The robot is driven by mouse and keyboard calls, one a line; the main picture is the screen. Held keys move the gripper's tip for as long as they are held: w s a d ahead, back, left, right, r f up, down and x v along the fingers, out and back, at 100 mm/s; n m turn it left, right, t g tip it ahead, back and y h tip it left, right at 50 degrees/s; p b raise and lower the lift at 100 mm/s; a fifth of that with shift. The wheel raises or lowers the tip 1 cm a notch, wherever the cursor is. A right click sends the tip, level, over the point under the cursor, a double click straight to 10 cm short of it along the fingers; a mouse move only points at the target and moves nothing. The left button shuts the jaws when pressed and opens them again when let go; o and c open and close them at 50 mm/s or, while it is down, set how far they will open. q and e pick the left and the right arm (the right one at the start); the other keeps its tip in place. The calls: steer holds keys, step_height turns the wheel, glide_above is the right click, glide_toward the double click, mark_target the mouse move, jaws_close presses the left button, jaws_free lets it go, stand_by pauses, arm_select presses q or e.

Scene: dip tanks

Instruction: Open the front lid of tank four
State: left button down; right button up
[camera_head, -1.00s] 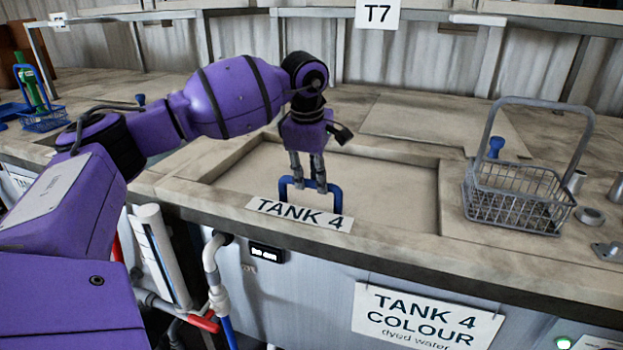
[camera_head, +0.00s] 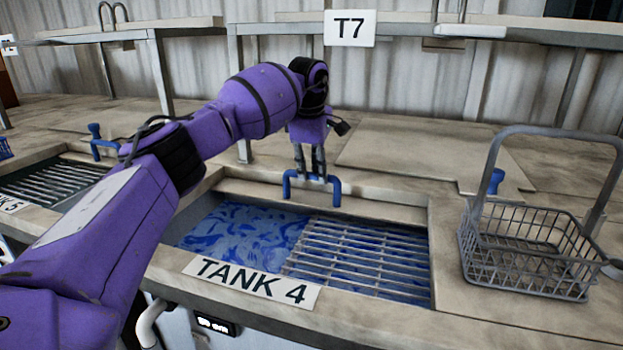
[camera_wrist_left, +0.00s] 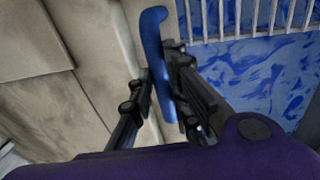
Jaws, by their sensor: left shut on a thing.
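The front lid of tank four (camera_head: 380,210) is slid back toward the rear of the opening, with its blue handle (camera_head: 335,190) on top. Blue dyed water (camera_head: 238,232) and a metal grate (camera_head: 355,255) show in the open tank behind the TANK 4 label (camera_head: 250,283). My left gripper (camera_head: 310,178) is shut on the blue handle. In the left wrist view its fingers (camera_wrist_left: 160,100) lie on both sides of the handle (camera_wrist_left: 155,50). My right gripper is in no view.
A wire basket (camera_head: 525,255) with a tall handle stands on the counter right of the tank. Tank five's open grate (camera_head: 55,185) is at the left, with another blue handle (camera_head: 105,148) behind it. A T7 sign (camera_head: 350,28) hangs from the shelf behind.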

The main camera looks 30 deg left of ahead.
arm_select(q)
steer(key=shift+w+a, duration=0.15)
steer(key=shift+w, duration=0.6)
steer(key=shift+w+a, duration=0.1)
steer(key=shift+w, duration=0.1)
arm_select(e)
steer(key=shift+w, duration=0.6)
arm_select(q)
steer(key=c, duration=1.7)
jaws_free()
steer(key=shift+o, duration=0.2)
step_height(320, 180, up, 12)
steer(key=s, duration=0.2)
steer(key=shift+s+d, duration=0.15)
steer(key=shift+d, duration=0.15)
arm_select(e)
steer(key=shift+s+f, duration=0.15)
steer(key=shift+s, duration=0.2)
arm_select(q)
steer(key=shift+f, duration=0.2)
